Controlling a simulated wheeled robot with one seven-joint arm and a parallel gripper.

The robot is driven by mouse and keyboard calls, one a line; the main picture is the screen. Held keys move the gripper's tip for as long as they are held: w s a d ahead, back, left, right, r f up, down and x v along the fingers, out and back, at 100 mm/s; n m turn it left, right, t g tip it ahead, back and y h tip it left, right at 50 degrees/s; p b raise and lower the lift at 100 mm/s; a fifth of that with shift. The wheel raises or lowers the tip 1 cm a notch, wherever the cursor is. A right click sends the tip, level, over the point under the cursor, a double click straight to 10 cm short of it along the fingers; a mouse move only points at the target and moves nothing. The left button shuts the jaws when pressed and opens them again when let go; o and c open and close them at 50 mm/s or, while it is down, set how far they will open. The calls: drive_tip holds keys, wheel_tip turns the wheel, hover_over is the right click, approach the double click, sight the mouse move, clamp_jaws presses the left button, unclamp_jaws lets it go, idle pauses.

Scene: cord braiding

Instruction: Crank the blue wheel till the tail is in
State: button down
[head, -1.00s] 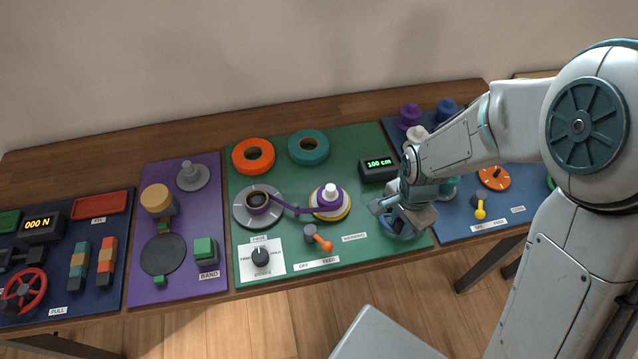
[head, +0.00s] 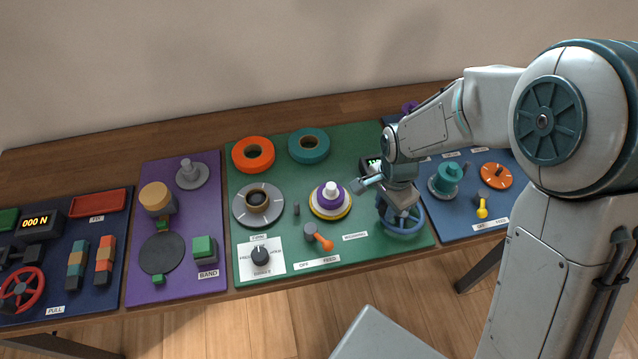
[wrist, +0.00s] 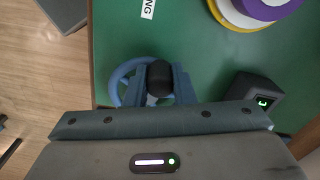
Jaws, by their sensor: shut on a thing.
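The blue wheel (head: 403,234) sits at the right front of the green panel, and its rim also shows in the wrist view (wrist: 117,80). My gripper (wrist: 159,88) is shut on the wheel's black knob (wrist: 159,73). In the head view my gripper (head: 397,207) covers much of the wheel. Purple cord is wound on the white-topped spool (head: 330,196) on its yellow-rimmed base. No purple cord shows on the grey supply disc (head: 243,212) at left or between it and the spool. The length display (head: 370,163) is mostly hidden by my arm.
A teal knob (head: 447,177) stands right of my gripper on the blue panel.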

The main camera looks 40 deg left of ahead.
idle(0.3)
drive_tip(key=c, duration=1.1)
unclamp_jaws()
drive_tip(key=shift+c, duration=0.2)
wheel_tip(320, 180, up, 14)
drive_tip(key=shift+b, duration=0.3)
drive_tip(key=shift+f, duration=0.15)
